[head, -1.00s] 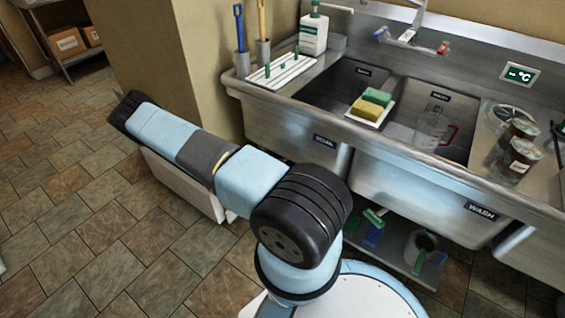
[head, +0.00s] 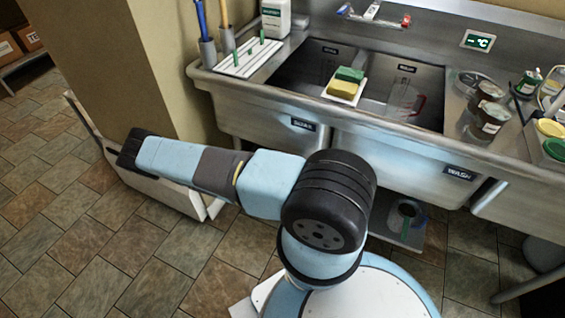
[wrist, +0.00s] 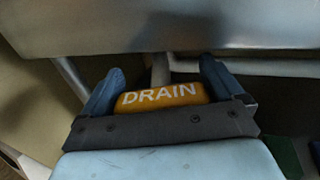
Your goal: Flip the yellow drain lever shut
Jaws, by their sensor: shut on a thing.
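The yellow drain lever (wrist: 163,97), marked DRAIN in white, lies across the space between my gripper's (wrist: 158,88) two blue fingers in the wrist view. My gripper is shut on it, one finger at each end of the lever. A grey stem (wrist: 160,68) shows behind the lever, below the metal underside of the sink (wrist: 160,28). In the head view, the sink (head: 380,145) has basins labelled SOAK and WASH. The lever and my gripper cannot be made out there, and my arm spans the lower middle of that view.
A yellow-and-green sponge (head: 346,84) sits on a white holder between the basins. Jars (head: 487,117) stand on the right drainboard. A pale panel (head: 150,178) stands low by the wall corner. Tiled floor (head: 90,245) is open at the left.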

